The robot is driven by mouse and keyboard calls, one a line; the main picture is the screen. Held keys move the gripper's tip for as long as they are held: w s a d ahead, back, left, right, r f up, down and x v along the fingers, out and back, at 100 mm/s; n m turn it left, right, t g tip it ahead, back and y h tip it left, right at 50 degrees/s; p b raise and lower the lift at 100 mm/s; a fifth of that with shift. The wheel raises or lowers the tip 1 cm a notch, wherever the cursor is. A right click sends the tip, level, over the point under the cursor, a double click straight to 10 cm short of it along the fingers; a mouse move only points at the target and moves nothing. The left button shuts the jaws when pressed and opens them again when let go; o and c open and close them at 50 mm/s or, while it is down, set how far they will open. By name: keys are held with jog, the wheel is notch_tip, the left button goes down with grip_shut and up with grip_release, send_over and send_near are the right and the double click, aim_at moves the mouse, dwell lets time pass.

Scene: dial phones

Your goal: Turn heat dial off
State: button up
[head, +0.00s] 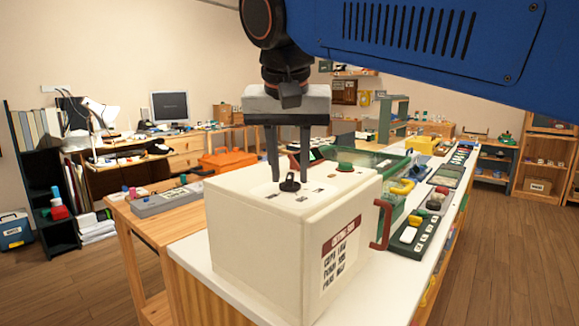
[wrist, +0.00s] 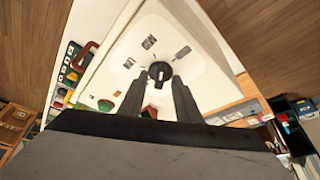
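The heat dial (head: 290,183) is a small black knob on the top face of a white box (head: 250,245) with a labelled front. Small dark marks surround the knob. My gripper (head: 289,182) points down over the box top, its two dark fingers apart, with the knob near their tips. In the wrist view the dial (wrist: 160,72) lies just beyond and between the fingertips (wrist: 157,85). The fingers are open and hold nothing. Whether a fingertip touches the knob cannot be told.
A green button (head: 345,167) sits on the box top behind the dial. A red handle (head: 381,225) sticks out at the box's right side. A dark green panel (head: 415,232) and other small devices crowd the white counter (head: 355,290). An orange case (head: 228,160) stands behind.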

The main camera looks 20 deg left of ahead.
grip_shut()
